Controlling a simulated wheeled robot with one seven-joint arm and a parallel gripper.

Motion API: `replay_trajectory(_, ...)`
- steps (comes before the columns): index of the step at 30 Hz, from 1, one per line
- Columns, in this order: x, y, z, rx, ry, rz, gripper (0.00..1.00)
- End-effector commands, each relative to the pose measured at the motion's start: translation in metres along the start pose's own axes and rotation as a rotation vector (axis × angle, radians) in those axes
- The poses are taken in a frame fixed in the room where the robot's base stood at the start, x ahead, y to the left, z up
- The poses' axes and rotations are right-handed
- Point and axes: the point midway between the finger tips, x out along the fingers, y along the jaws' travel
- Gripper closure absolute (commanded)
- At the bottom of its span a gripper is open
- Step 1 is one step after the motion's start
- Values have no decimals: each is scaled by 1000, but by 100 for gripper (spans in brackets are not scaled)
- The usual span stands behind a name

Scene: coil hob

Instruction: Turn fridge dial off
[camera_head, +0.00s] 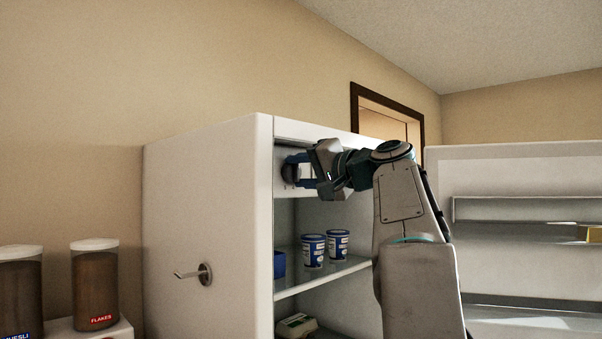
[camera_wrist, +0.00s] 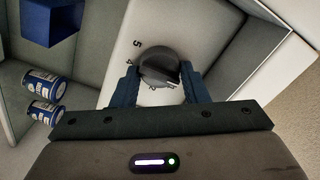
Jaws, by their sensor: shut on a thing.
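The fridge dial (camera_wrist: 158,66) is a dark round knob on a pale panel inside the fridge, with printed numbers beside it; a 5 is readable. In the head view, the open fridge (camera_head: 205,225) stands in the middle, and my gripper (camera_head: 300,170) reaches into its top compartment. In the wrist view, my gripper (camera_wrist: 160,88) has its two blue fingers on either side of the dial, shut on it. The fingers and wrist hide most of the dial in the head view. Its exact pointer setting is hard to read.
Two blue-and-white tubs (camera_head: 313,251) stand on the glass shelf (camera_head: 322,277) below my gripper, with a blue box (camera_head: 279,264) to their left. An egg carton (camera_head: 296,325) lies lower. The open fridge door (camera_head: 520,180) is at right. A hook (camera_head: 193,274) sticks out of the fridge's side.

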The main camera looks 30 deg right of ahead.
Motion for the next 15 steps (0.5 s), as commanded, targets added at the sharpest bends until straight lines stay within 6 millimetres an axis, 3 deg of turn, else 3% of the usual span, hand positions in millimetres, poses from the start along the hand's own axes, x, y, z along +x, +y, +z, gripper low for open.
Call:
replay_trajectory(6, 0, 0, 1, 1, -3, 0, 82)
replay_trajectory(7, 0, 0, 1, 1, -3, 0, 51)
replay_trajectory(9, 0, 0, 1, 1, -2, 0, 38)
replay_trajectory(15, 0, 0, 0, 1, -1, 0, 38)
